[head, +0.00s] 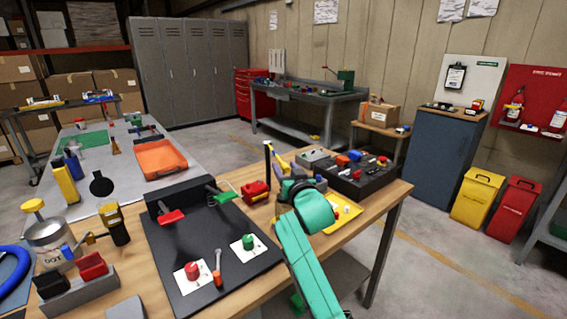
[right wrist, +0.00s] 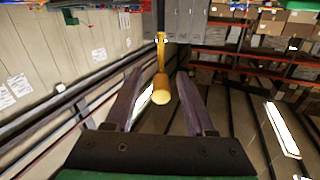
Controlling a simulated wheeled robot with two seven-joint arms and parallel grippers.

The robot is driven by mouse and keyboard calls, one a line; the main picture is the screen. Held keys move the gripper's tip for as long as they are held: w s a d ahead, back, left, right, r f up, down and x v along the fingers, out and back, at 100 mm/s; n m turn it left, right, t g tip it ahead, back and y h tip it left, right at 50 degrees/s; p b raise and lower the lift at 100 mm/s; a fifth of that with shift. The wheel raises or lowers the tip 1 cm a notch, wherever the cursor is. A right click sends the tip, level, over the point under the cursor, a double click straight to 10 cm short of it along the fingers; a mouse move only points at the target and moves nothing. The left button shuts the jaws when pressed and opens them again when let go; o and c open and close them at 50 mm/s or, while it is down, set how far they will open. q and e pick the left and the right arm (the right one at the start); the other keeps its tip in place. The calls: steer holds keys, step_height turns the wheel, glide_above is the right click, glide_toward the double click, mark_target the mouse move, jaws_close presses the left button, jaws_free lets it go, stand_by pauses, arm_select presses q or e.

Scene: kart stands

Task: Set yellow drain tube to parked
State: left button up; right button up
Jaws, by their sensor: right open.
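The yellow drain tube (head: 281,162) slopes down from the top of a thin black post (head: 267,165) on the wooden bench. My right arm comes in teal from the bottom, with its right gripper (head: 289,183) close to the tube's lower end. In the right wrist view the right gripper (right wrist: 160,73) is open, its fingers on either side of the tube's rounded yellow end (right wrist: 161,90). Gaps show between the tube and both fingers. The arm hides part of the area below the tube in the head view. My left gripper is not in view.
A red block (head: 255,190) stands left of the post. A black box (head: 358,180) with coloured parts stands right of the gripper, and a yellow tray (head: 345,215) lies below it. A black panel (head: 190,245) with red and green levers fills the bench's middle.

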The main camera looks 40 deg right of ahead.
steer(key=shift+w+d+r, duration=0.15)
steer(key=shift+w+d, duration=0.1)
steer(key=shift+w, duration=0.45)
jaws_close()
stand_by(0.9)
